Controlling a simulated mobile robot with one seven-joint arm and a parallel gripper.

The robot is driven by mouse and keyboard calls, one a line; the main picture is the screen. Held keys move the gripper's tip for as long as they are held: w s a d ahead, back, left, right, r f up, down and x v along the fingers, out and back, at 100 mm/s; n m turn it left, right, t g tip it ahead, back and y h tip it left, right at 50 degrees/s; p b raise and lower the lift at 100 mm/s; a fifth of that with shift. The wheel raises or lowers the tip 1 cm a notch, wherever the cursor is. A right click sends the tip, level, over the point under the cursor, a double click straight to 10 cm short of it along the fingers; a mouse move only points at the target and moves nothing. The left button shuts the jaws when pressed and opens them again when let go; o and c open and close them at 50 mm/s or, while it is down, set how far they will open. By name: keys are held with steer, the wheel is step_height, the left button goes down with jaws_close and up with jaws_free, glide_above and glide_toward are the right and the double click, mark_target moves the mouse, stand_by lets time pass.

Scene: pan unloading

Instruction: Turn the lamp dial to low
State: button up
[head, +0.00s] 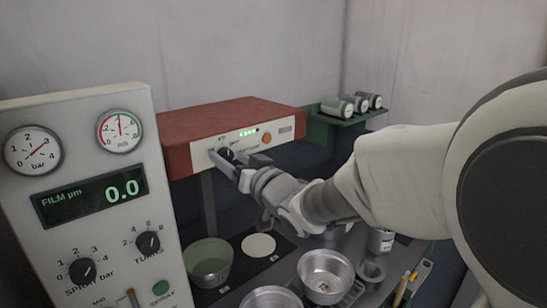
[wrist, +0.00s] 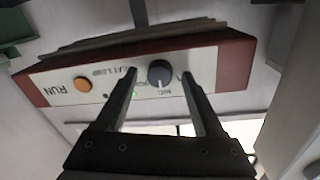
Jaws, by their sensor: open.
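The lamp dial (wrist: 160,72) is a dark round knob on the cream front panel of a red-brown box (wrist: 235,62). The wrist view shows the panel upside down. The dial's pale pointer mark appears to face the MID label. My gripper (wrist: 159,76) is open, with one finger on each side of the dial in that view. I cannot tell whether either finger touches it. In the head view my gripper (head: 236,164) reaches the left part of the box's front (head: 200,150), and the dial (head: 227,154) is partly hidden by the fingers.
An orange RUN button (wrist: 81,85) and a small lit green display (head: 248,133) share the panel. A gauge console (head: 95,215) stands at left. Metal pans (head: 325,275) and a green-grey cup (head: 208,262) stand below my arm. Several jars sit on a green shelf (head: 330,117).

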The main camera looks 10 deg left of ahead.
jaws_close()
stand_by(0.3)
steer(key=shift+f+b, duration=0.1)
steer(key=shift+b, duration=0.25)
steer(key=shift+f+n+b, duration=0.15)
steer(key=shift+n+b, duration=0.35)
steer(key=shift+b, duration=0.35)
steer(key=n+b, duration=0.3)
steer(key=b, duration=0.2)
steer(key=shift+f, duration=0.15)
steer(key=n+b, duration=0.4)
steer(key=shift+d+n+y+b, duration=0.1)
steer(key=shift+n+y+b, duration=0.2)
steer(key=shift+n+b, duration=0.1)
steer(key=shift+r+n+b, duration=0.2)
steer(key=shift+n+b, duration=1.05)
steer(key=shift+n, duration=0.45)
steer(key=shift+r, duration=0.1)
